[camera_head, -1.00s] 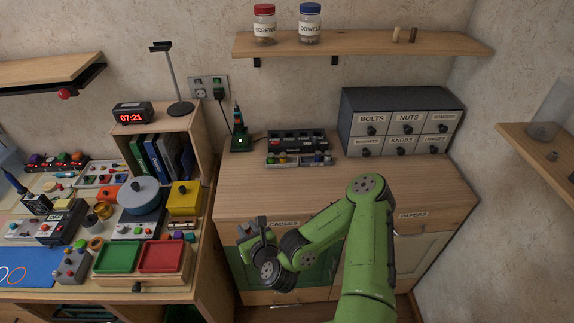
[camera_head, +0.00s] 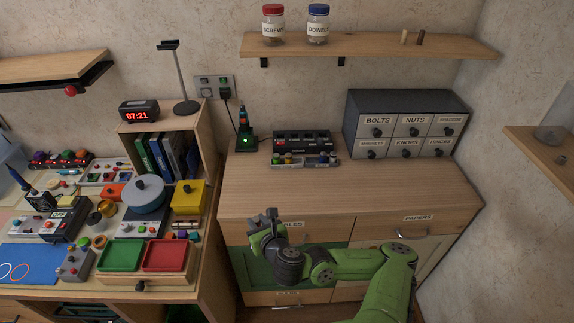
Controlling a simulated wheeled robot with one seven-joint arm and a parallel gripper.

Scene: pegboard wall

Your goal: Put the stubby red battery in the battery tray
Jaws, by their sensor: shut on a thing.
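My gripper (camera_head: 267,219) is raised at the front edge of the wooden cabinet top, left of centre, with its fingers pointing up and away. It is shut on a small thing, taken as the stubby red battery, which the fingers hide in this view. A low grey tray (camera_head: 331,165) with several small coloured pieces lies on the cabinet top, beyond and to the right of the gripper. It looks like the battery tray, but its slots are too small to make out. The gripper is well apart from it.
The cabinet top (camera_head: 390,187) in front is clear.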

